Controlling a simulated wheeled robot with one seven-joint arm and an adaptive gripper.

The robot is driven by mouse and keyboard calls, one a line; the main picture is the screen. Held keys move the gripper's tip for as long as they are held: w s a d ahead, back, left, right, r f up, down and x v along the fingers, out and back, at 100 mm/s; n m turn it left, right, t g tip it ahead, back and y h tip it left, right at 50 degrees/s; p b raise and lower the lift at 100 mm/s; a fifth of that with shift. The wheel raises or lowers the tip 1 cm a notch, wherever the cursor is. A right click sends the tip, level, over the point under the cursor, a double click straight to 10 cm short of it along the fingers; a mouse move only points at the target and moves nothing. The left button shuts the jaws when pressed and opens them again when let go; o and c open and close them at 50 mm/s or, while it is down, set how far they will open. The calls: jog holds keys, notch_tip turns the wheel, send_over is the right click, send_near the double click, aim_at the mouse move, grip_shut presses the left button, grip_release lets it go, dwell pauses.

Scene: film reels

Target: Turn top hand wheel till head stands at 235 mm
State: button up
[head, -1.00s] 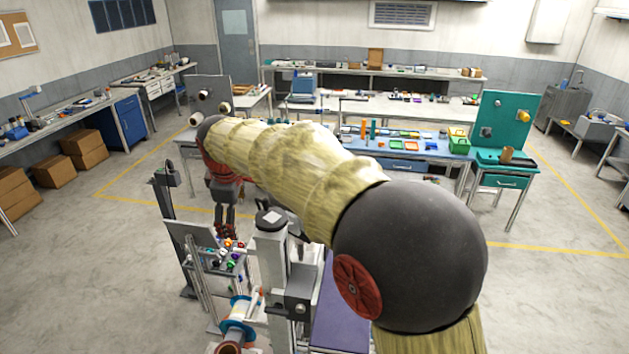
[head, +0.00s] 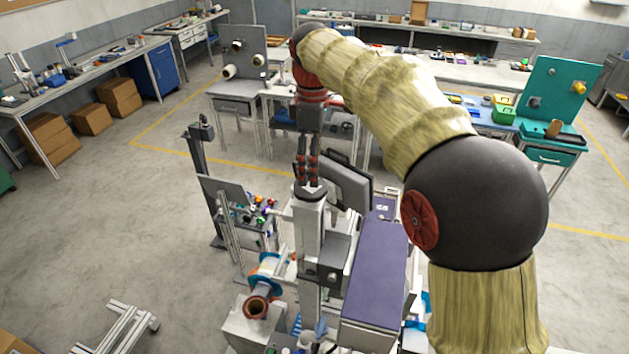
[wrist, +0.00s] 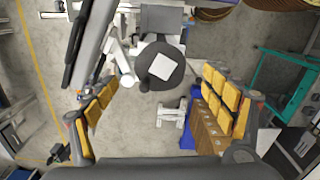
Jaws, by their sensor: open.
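The top hand wheel (head: 310,195) is a dark round disc on top of a pale upright column (head: 310,228). In the wrist view the wheel (wrist: 161,67) shows a pale square on its top. My gripper (head: 308,178) points down just above the wheel in the head view. In the wrist view my gripper (wrist: 158,95) is open, its yellow-padded fingers wide apart on either side of the wheel; neither visibly touches it. A grey block (head: 328,258), seemingly the head, sits on the column lower down. No scale reading is legible.
A dark flat panel (head: 346,183) stands close right of the wheel. A purple-topped bench (head: 377,268) lies right of the column. A reel (head: 268,270) and a panel of coloured knobs (head: 262,208) are to the left. Open floor lies further left.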

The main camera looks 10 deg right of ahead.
aim_at(310, 190)
jog(key=shift+f+p, duration=0.45)
jog(key=shift+f, duration=2.6)
jog(key=shift+c, duration=1.2)
jog(key=c, duration=0.9)
